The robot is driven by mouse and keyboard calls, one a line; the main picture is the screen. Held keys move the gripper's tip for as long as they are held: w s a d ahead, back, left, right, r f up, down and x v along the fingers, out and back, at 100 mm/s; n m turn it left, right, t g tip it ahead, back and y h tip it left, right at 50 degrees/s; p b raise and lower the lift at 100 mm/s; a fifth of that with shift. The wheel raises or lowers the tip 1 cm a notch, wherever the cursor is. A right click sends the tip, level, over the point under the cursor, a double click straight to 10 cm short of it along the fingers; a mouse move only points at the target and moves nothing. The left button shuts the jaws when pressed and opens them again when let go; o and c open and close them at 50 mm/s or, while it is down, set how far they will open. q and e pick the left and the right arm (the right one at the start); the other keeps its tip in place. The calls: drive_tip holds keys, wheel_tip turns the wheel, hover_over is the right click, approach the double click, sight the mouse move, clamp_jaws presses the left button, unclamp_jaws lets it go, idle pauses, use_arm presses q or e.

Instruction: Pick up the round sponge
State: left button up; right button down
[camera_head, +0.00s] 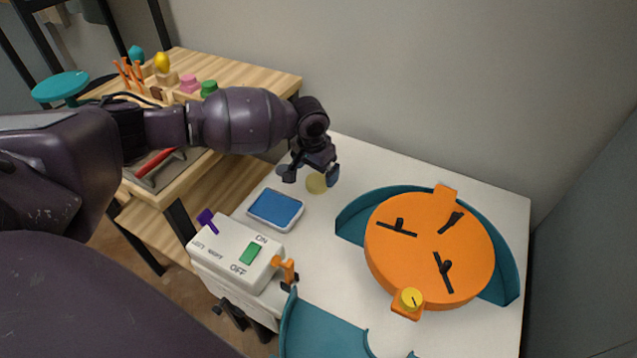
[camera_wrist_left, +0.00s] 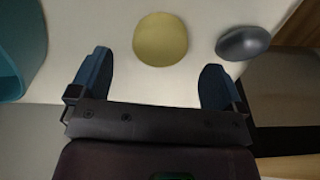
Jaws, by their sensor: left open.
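The round sponge (camera_head: 316,184) is a pale yellow disc on the white table top, partly hidden behind my left gripper in the head view. In the left wrist view the sponge (camera_wrist_left: 160,39) lies just beyond the fingertips, between their lines and nearer the left finger. My left gripper (camera_head: 310,176) is open and empty, its blue fingers (camera_wrist_left: 158,78) apart, and I see no contact with the sponge. My right gripper is not in view.
A dark rounded object (camera_wrist_left: 243,43) lies right of the sponge in the wrist view. A blue pad in a tray (camera_head: 275,209), a switch box (camera_head: 238,253) and an orange disc (camera_head: 428,250) in a teal basin (camera_head: 507,262) stand nearby. A wooden bench (camera_head: 245,75) is behind left.

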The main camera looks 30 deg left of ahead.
sight(317, 179)
use_arm(q)
drive_tip(key=f, duration=0.2)
drive_tip(key=f+b, duration=0.1)
drive_tip(key=f, duration=0.1)
drive_tip(key=shift+w+f, duration=0.2)
drive_tip(key=shift+f, duration=0.05)
drive_tip(key=shift+r, duration=0.15)
drive_tip(key=c, duration=1)
